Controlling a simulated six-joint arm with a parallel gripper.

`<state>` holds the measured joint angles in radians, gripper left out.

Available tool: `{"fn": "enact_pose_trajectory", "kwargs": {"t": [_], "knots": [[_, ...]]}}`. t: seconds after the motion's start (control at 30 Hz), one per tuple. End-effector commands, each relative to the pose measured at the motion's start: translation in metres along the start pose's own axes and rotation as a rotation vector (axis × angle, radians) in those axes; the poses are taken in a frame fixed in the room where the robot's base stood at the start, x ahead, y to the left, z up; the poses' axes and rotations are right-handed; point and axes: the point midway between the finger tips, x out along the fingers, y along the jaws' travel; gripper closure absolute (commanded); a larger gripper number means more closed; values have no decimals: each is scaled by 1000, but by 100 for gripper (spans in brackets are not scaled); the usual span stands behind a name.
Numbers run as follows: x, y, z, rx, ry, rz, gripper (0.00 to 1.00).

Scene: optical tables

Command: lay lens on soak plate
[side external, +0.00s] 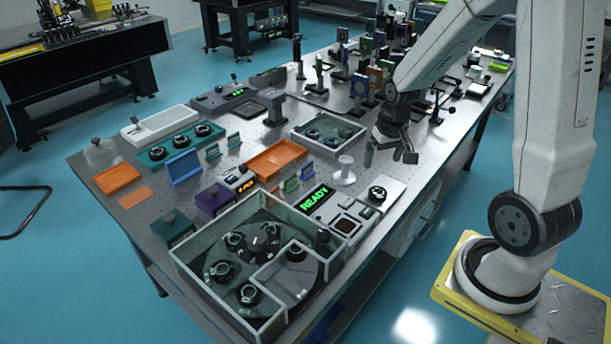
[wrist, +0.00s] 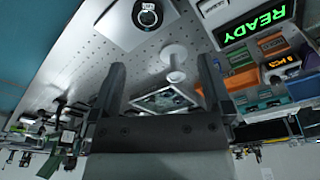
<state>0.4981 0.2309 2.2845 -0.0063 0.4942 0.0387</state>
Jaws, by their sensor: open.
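My gripper (side external: 389,155) is open and empty, above the table behind the white pedestal (side external: 344,172). Its two fingers also show apart in the wrist view (wrist: 161,63), with nothing between them but the bench beyond. A black ring-shaped mount with a pale centre (side external: 377,194), which looks like a lens, sits on a flat pale plate (side external: 394,202) near the table's front right edge. The mount (wrist: 147,15) and plate (wrist: 118,22) show at the top of the wrist view. I cannot tell which plate is the soak plate. Similar ring mounts stand in several trays.
A walled enclosure (side external: 190,277) with several ring mounts fills the near corner. A glass-walled tray (side external: 300,137) stands left of my gripper. A green READY display (side external: 314,199), orange tray (side external: 276,160) and teal tray (side external: 150,160) lie further left. Upright optics (side external: 360,85) crowd the back.

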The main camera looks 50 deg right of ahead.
Motion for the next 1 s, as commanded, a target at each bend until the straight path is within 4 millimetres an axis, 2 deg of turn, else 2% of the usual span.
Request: {"fn": "enact_pose_trajectory", "kwargs": {"t": [0.17,0.3,0.5,0.7,1.0], "knots": [[-6,-40,19,-130,23,-19,0],[-12,-75,42,-258,47,-41,0],[-19,-114,79,-423,78,-73,0],[-22,-130,100,-512,95,-92,0],[-22,-132,103,-524,97,-95,0]]}}
